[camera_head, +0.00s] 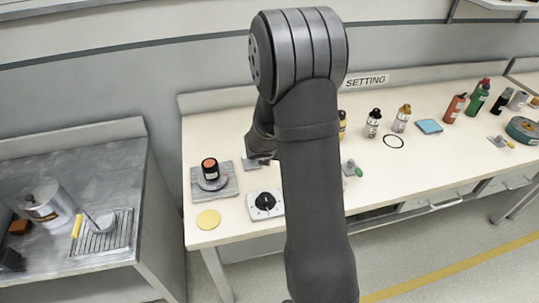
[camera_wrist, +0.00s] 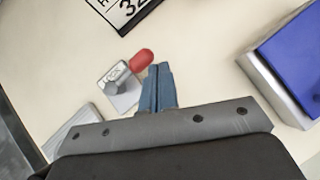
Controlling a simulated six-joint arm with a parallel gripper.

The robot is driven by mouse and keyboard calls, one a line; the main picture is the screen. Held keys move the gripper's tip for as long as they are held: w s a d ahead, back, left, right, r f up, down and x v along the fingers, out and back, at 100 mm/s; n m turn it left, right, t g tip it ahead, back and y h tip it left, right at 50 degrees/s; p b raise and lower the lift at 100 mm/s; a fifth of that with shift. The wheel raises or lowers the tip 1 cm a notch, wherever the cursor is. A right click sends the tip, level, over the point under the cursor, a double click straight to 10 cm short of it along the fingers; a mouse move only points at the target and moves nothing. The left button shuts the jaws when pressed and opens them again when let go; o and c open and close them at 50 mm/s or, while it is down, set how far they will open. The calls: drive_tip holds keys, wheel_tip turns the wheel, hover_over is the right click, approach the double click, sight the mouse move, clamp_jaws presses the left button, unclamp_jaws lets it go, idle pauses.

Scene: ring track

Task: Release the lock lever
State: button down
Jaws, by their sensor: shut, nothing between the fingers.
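The lock lever (camera_wrist: 127,66) shows in the wrist view as a silver arm with a red rounded knob on a small grey plate. The arm carries dark lettering that looks like LOCK. My gripper (camera_wrist: 158,72) has its blue-grey fingers together, with nothing between them. The fingertips are close to the right of the red knob; I cannot tell whether they touch it. In the head view my gripper (camera_head: 262,161) is low over the left part of the bench, partly behind my arm. The red knob cannot be made out there.
In the wrist view a black-framed label (camera_wrist: 122,8) lies above the lever and a blue block on a grey base (camera_wrist: 298,55) stands at right. In the head view an orange-topped device (camera_head: 211,176), a dial box (camera_head: 265,205) and a yellow disc (camera_head: 208,219) are near my gripper.

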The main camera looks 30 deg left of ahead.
drive_tip(key=s+d+r, duration=0.4)
drive_tip(key=r, duration=0.2)
drive_tip(key=shift+r, duration=0.35)
drive_tip(key=shift+f, duration=0.1)
idle(0.4)
drive_tip(key=w+a+f, duration=0.1)
drive_tip(key=f, duration=0.1)
drive_tip(key=w+a+f, duration=0.1)
drive_tip(key=f, duration=0.1)
drive_tip(key=w+a+f, duration=0.1)
drive_tip(key=f, duration=0.1)
drive_tip(key=shift+a, duration=0.4)
drive_tip(key=s+m+h, duration=0.1)
drive_tip(key=s+a+f+m, duration=0.1)
drive_tip(key=s, duration=0.1)
drive_tip(key=s+a+m+h, duration=0.1)
drive_tip(key=m, duration=0.1)
drive_tip(key=shift+s+f+h, duration=0.2)
drive_tip(key=shift+f+h, duration=0.05)
drive_tip(key=shift+h, duration=0.05)
drive_tip(key=shift+s+a+m+h, duration=0.2)
drive_tip(key=shift+s+m+h, duration=0.15)
drive_tip(key=shift+m, duration=0.25)
drive_tip(key=shift+s+a+m+h, duration=0.2)
drive_tip(key=shift+m+h, duration=0.25)
drive_tip(key=shift+m, duration=0.15)
drive_tip(key=shift+d, duration=0.1)
